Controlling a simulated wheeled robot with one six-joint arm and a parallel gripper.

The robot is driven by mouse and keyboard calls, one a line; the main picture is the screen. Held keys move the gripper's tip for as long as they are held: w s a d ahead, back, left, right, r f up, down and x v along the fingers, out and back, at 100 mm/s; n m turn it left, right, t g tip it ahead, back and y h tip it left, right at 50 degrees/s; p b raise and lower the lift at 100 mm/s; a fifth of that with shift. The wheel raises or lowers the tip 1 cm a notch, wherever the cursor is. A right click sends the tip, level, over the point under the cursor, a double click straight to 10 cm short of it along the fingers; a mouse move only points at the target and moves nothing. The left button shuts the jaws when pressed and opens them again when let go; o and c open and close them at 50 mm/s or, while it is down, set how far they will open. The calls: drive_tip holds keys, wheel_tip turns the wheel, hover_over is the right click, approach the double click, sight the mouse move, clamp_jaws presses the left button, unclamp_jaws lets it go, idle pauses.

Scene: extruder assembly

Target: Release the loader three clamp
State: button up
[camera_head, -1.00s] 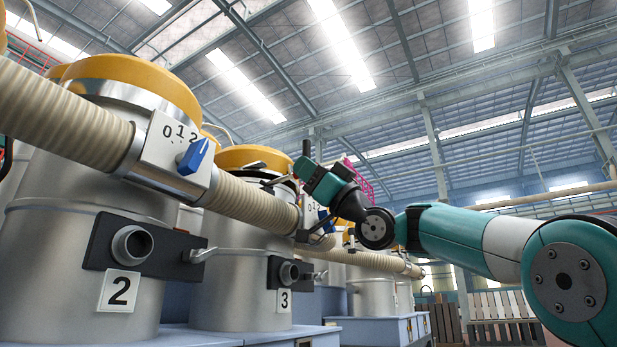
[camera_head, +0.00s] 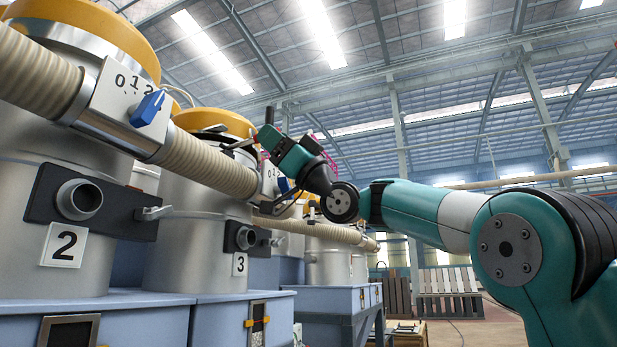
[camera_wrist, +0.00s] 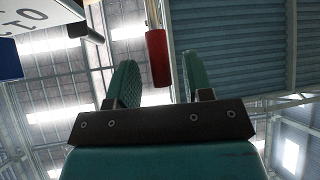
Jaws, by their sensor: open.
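Loader three is a steel drum (camera_head: 185,255) with a yellow lid (camera_head: 213,122) and a number 3 plate (camera_head: 240,264). My gripper (camera_head: 262,139) is beside the upper right of this drum, close to the lid's rim, and its tips are small in the head view. In the wrist view my two teal fingers (camera_wrist: 160,82) are apart. The clamp's latch is not clear in the head view.
Loader two (camera_head: 62,200) stands at the left with a ribbed hose (camera_head: 210,165) and a blue-knobbed dial box (camera_head: 125,103). Another dial box (camera_head: 272,180) is just below my gripper; a dial plate (camera_wrist: 40,15) fills the wrist view's upper left.

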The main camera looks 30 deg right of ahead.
drive_tip(key=b+v, duration=0.7)
drive_tip(key=v, duration=0.8)
drive_tip(key=shift+f, duration=0.25)
drive_tip(key=shift+s, duration=0.1)
